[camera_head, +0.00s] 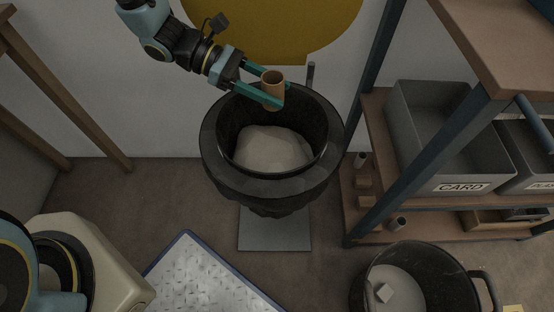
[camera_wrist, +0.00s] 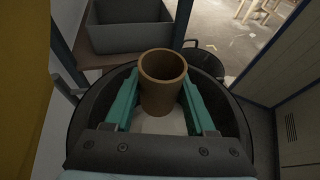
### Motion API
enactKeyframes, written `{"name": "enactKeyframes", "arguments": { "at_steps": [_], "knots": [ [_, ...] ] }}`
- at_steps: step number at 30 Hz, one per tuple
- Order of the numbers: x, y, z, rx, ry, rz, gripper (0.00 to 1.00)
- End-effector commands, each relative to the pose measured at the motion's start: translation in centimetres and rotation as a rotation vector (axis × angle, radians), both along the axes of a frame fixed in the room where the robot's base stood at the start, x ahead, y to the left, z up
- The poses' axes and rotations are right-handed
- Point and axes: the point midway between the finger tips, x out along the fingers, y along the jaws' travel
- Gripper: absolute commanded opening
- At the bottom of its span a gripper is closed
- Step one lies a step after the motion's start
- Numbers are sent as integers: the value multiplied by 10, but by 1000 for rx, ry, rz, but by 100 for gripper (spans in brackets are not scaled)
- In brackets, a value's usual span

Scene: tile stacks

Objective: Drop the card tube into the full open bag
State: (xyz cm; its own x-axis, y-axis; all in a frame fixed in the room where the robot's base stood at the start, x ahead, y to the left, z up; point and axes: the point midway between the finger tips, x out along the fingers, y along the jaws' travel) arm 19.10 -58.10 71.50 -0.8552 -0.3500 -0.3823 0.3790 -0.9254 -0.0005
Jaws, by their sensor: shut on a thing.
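The card tube (camera_head: 272,88) is a short brown open cylinder, held upright between the green fingers of my gripper (camera_head: 274,98). In the wrist view the tube (camera_wrist: 162,84) sits between both fingers of my gripper (camera_wrist: 162,100). The gripper is shut on it. The open bag (camera_head: 222,185) is black, with a wide dark rim, and holds a pale rounded mass (camera_head: 272,148). The tube is above the bag's opening, towards its back in the head view. In the wrist view the bag's rim (camera_wrist: 88,108) shows around and below the fingers.
A shelf rack at right holds a grey bin labelled CARD (camera_head: 440,155) and another grey bin beside it. A black bucket (camera_head: 420,262) with a pale block inside stands at front right. A white textured panel with blue edge (camera_head: 205,275) lies on the floor.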

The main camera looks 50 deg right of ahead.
Motion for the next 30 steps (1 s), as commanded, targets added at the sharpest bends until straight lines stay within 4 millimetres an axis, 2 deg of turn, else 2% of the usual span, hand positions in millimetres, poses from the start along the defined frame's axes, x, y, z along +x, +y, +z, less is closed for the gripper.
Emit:
{"name": "enactKeyframes", "arguments": {
  "at_steps": [1,4,14,15,24,30],
  "knots": [
    [0,0,-11,0,0,0,4],
    [0,0,-18,0,0,0,4],
    [0,0,-19,-1,0,0,4],
    [0,0,-19,-1,0,0,59],
    [0,0,-19,-1,0,0,90],
    [0,0,-19,-1,0,0,90]
  ]
}}
